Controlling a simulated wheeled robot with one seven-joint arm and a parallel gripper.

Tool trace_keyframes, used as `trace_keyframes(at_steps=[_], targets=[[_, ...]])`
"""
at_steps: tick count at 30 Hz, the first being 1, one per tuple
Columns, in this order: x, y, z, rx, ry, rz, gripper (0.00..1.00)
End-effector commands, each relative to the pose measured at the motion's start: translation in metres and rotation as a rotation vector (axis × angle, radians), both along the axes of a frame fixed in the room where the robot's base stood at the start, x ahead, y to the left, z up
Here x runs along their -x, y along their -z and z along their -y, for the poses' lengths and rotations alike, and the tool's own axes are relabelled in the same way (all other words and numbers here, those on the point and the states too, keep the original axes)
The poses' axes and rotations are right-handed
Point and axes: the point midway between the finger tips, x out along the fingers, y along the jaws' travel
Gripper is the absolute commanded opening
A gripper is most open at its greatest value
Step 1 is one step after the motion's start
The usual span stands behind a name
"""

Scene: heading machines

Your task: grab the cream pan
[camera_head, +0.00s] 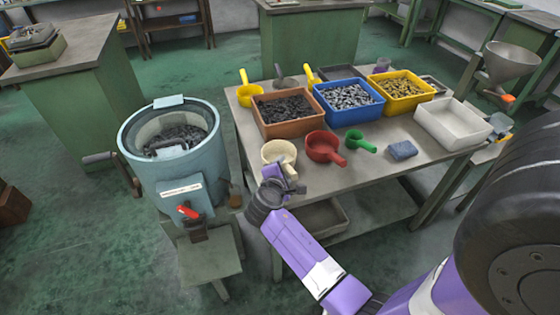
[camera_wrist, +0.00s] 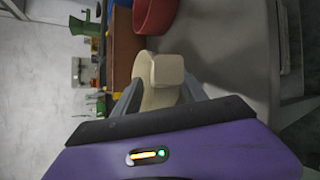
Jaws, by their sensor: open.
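The cream pan (camera_head: 277,151) sits at the near left edge of the work table (camera_head: 385,150). My gripper (camera_head: 284,178) is at its near side, over the table edge. In the wrist view the pan's handle (camera_wrist: 167,72) points toward me, and the pan's body is partly hidden behind it. My gripper (camera_wrist: 158,98) is open, with one finger on each side of the handle. I cannot tell if either finger touches it.
A red pan (camera_head: 322,146) stands just right of the cream pan, with a green scoop (camera_head: 358,140) beyond. Brown (camera_head: 285,127), blue (camera_head: 349,113) and yellow (camera_head: 401,98) bins are behind. A blue drum machine (camera_head: 188,178) stands left of the table.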

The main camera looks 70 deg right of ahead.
Motion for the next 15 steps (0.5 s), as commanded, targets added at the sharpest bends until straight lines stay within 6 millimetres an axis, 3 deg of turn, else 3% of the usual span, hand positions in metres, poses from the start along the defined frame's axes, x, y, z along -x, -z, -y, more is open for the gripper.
trace_keyframes(at_steps=[4,11,15], targets=[[0.0,0.0,-0.0003,0.0,0.0,0.0,0.46],[0.0,0.0,-0.0006,-0.001,-0.001,0.0,0.0],[0.0001,0.0006,-0.0008,-0.001,-0.001,-0.001,0.0]])
